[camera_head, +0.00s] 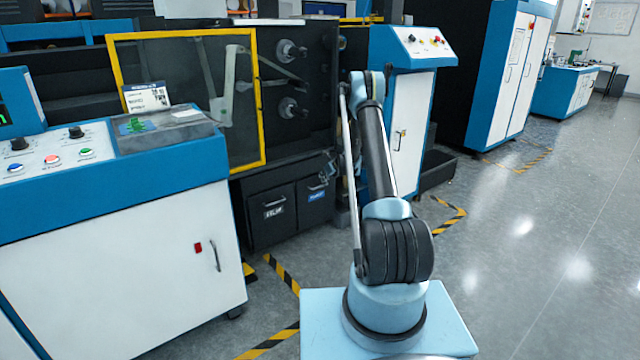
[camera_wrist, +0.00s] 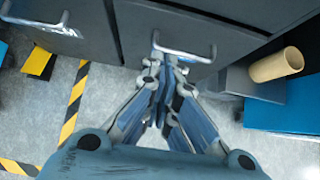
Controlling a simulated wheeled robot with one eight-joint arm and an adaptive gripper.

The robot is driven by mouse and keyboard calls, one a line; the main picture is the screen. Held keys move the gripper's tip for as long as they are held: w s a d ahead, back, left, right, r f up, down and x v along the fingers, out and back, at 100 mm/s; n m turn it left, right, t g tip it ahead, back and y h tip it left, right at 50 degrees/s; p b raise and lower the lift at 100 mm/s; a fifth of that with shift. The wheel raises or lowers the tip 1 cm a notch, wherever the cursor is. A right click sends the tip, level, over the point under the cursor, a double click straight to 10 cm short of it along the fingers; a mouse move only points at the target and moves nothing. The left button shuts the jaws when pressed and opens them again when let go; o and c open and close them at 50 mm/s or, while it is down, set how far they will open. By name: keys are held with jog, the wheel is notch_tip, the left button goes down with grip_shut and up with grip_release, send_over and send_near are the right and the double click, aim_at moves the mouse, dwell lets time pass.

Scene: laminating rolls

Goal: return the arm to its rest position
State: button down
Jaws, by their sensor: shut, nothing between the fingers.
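My arm (camera_head: 377,150) rises from its light blue mount in the head view and reaches up in front of the dark machine. My gripper (camera_wrist: 168,70) shows in the wrist view, its fingers drawn together with nothing between them. It points toward a metal drawer handle (camera_wrist: 184,50) on the dark drawers; I cannot tell whether it touches the handle.
A blue and white console (camera_head: 125,250) stands on the left. The machine has a yellow-framed guard (camera_head: 262,100) and dark drawers (camera_head: 275,212) below. Black-and-yellow tape (camera_head: 281,272) marks the floor. A tan tube (camera_wrist: 277,65) lies to the right. Open floor (camera_head: 540,240) spreads right.

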jog(key=s+d+r+n+g+h, duration=0.1)
jog(key=s+r+n, duration=0.3)
jog(key=s+r, duration=0.45)
jog(key=s+r+n, duration=0.3)
jog(key=s+r, duration=0.2)
jog(key=r, duration=0.6)
jog(key=s+d+r+n+g+h, duration=0.1)
jog(key=s+r+n, duration=0.4)
jog(key=s, duration=0.5)
jog(key=s+r+n+g, duration=0.1)
jog(key=s+r+n, duration=0.1)
jog(key=s+r, duration=0.55)
jog(key=s+d+n+g+h, duration=0.15)
jog(key=s+n, duration=0.65)
jog(key=s, duration=1.7)
jog(key=s+d+f+n, duration=0.1)
jog(key=s+f+n, duration=0.2)
jog(key=s, duration=0.6)
jog(key=s+d+f+n+h, duration=0.1)
jog(key=s+f+n, duration=0.3)
jog(key=s, duration=0.6)
jog(key=shift+s+d+f+g, duration=0.15)
jog(key=shift+d+f+g, duration=0.2)
jog(key=shift+d+f, duration=0.35)
jog(key=shift+h, duration=0.25)
